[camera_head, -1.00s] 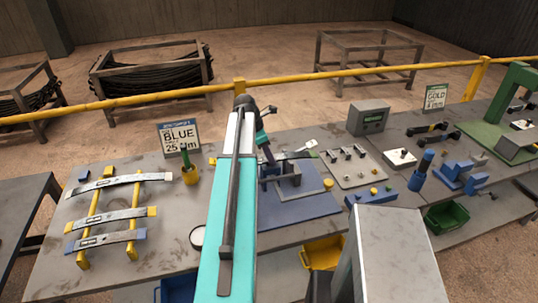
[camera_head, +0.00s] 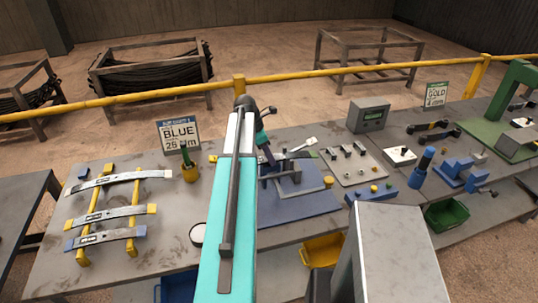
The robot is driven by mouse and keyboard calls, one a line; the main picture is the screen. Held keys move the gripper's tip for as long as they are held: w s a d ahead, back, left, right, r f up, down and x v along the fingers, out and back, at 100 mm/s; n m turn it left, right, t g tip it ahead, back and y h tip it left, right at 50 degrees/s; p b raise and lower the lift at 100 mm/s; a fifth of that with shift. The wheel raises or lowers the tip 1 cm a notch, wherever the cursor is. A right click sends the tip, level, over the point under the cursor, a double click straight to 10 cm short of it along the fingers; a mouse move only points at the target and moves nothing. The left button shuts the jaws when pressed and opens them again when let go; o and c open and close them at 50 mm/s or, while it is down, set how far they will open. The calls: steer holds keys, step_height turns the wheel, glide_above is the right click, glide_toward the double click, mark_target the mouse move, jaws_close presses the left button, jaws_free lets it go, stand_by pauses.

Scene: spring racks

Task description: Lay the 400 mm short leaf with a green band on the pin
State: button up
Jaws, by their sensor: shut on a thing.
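My gripper (camera_head: 268,162) is beyond my teal arm link, above the blue fixture, and its fingertips are mostly hidden. It is shut on a grey leaf (camera_head: 292,156), which shows to the right of the arm with a green band at its right end. The arm hides the leaf's middle. The blue fixture (camera_head: 300,205) has a flat base with upright blocks and a yellow-topped knob at its right. The pin cannot be made out clearly. The leaf is over or close behind the fixture's uprights; whether it touches them I cannot tell.
Several banded leaves lie across a yellow rack (camera_head: 96,222) at left. A grey plate with small parts (camera_head: 352,166) and a grey box (camera_head: 369,115) are at right. A yellow bin (camera_head: 322,251) is below the front edge.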

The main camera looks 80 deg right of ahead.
stand_by(0.3)
steer(key=o, duration=1.7)
steer(key=shift+f, duration=0.15)
steer(key=shift+r, duration=0.2)
steer(key=shift+r+p, duration=0.65)
steer(key=shift+r, duration=2.7)
steer(key=shift+w, duration=0.1)
